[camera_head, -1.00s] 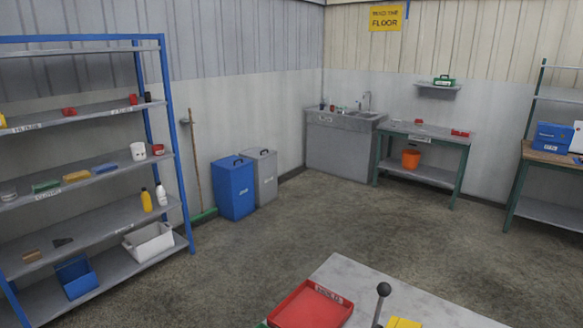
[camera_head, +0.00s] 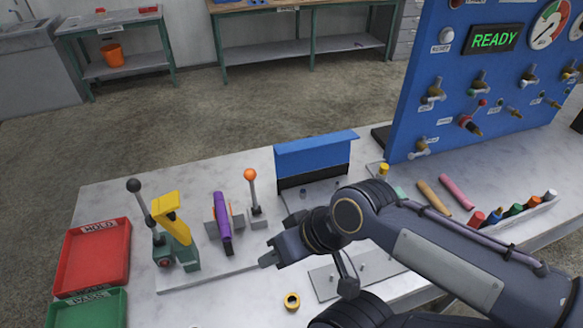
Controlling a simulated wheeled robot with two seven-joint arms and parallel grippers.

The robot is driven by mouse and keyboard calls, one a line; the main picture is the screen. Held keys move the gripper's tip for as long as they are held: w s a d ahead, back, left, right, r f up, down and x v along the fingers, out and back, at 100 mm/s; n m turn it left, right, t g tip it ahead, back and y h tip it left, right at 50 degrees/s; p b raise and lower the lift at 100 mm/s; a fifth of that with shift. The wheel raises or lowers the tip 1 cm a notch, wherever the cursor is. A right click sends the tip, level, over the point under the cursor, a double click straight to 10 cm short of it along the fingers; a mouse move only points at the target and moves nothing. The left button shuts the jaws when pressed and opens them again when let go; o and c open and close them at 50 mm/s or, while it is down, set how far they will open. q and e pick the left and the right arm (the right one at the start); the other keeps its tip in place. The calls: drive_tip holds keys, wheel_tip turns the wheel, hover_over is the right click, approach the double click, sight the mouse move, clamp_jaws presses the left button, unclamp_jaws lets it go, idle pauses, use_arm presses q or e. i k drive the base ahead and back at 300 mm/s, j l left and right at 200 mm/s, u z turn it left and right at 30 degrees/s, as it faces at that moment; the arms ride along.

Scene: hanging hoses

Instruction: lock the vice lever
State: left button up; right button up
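A lever with an orange ball knob (camera_head: 250,175) stands upright on the marble bench. Beside it, a small grey vice (camera_head: 210,228) has a purple piece (camera_head: 222,220) standing between its jaws. Another lever with a black ball knob (camera_head: 135,186) leans to the left, on a green base with a yellow upright part (camera_head: 171,215). My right gripper (camera_head: 268,256) reaches in from the right, low over the bench, just right of the vice and in front of the orange-knobbed lever, apart from both. Its finger gap is too small to judge. My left gripper is out of view.
Red HOLD tray (camera_head: 92,262) and green PASS tray (camera_head: 85,310) lie at the left. A blue-topped block (camera_head: 312,153) stands behind my arm. A blue READY panel (camera_head: 440,90) rises at the right.

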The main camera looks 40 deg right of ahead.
sight(250, 174)
drive_tip(key=z, duration=1.1)
drive_tip(key=k+l+z, duration=0.1)
drive_tip(key=l+z, duration=0.45)
drive_tip(key=z, duration=0.15)
drive_tip(key=k+l, duration=0.05)
